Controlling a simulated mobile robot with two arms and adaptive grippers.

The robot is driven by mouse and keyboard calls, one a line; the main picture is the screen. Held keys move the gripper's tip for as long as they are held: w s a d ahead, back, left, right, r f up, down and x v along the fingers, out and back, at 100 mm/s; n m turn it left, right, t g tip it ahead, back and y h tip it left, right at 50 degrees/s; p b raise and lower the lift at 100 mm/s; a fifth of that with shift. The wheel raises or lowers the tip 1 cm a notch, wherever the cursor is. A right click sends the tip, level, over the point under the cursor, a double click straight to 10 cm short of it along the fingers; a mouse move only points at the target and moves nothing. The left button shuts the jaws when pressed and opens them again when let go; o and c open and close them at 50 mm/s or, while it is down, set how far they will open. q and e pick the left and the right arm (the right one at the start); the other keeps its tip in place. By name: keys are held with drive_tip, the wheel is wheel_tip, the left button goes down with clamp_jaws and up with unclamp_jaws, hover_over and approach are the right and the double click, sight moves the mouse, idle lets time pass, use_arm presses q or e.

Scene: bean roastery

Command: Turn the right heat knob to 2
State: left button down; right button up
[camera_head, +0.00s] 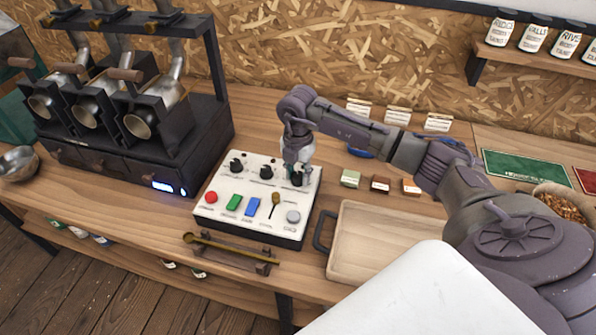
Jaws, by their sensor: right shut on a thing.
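The control panel (246,224) is a white box with dark sides on the wooden counter, with three black knobs along its back row. The left knob (236,166) and middle knob (266,172) are uncovered. The right heat knob (297,179) is under my right gripper (297,172), which points down and is shut on it. The gripper hides most of this knob, so its pointer and setting cannot be read. My left gripper is not in view.
In front of the knobs are a red button (211,197), green and blue switches, a small lever and a grey button. A black roaster (130,120) stands at left. A wooden tray (375,240) lies right of the panel, below my right arm. A brass scoop (225,247) rests in front.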

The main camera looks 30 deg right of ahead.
sight(298, 175)
drive_tip(key=m+p, duration=0.1)
drive_tip(key=m, duration=0.5)
drive_tip(key=shift+r+p, duration=0.15)
drive_tip(key=shift+p, duration=0.2)
drive_tip(key=m+p, duration=0.2)
drive_tip(key=m, duration=0.4)
drive_tip(key=shift+d, duration=0.1)
drive_tip(key=o, duration=1.2)
drive_tip(key=shift+c, duration=0.2)
wheel_tip(298, 175, up, 12)
drive_tip(key=shift+f, duration=0.2)
